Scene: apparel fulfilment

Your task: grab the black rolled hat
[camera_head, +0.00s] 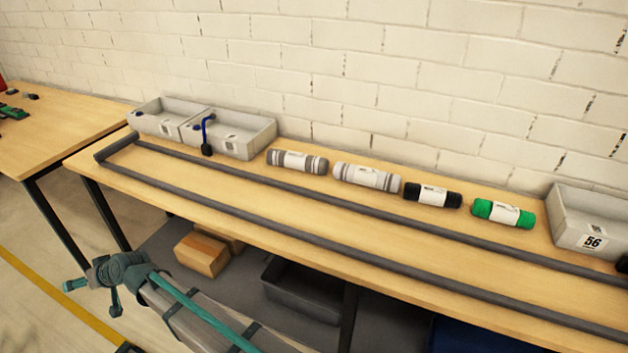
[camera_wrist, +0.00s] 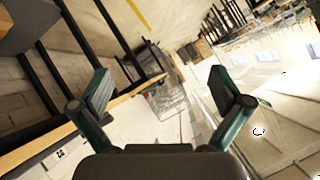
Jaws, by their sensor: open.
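The black rolled hat (camera_head: 453,200) lies on the wooden table in the head view, with a white label band around its middle. It is third from the left in a row of rolls, between a grey-and-white one and a green one. My gripper (camera_head: 93,296) is at the lower left of the head view, in front of the table and far from the hat. In the wrist view my gripper (camera_wrist: 160,88) is open, with its two teal fingers wide apart and nothing between them. The hat is not recognisable in the wrist view.
Two grey-striped rolls (camera_head: 297,161) (camera_head: 367,178) and a green roll (camera_head: 484,209) share the row. A dark rail frame (camera_head: 300,234) runs along the table (camera_head: 400,230). Grey bins (camera_head: 235,150) stand at left, and a bin marked 56 (camera_head: 572,233) at right. A brick wall stands behind.

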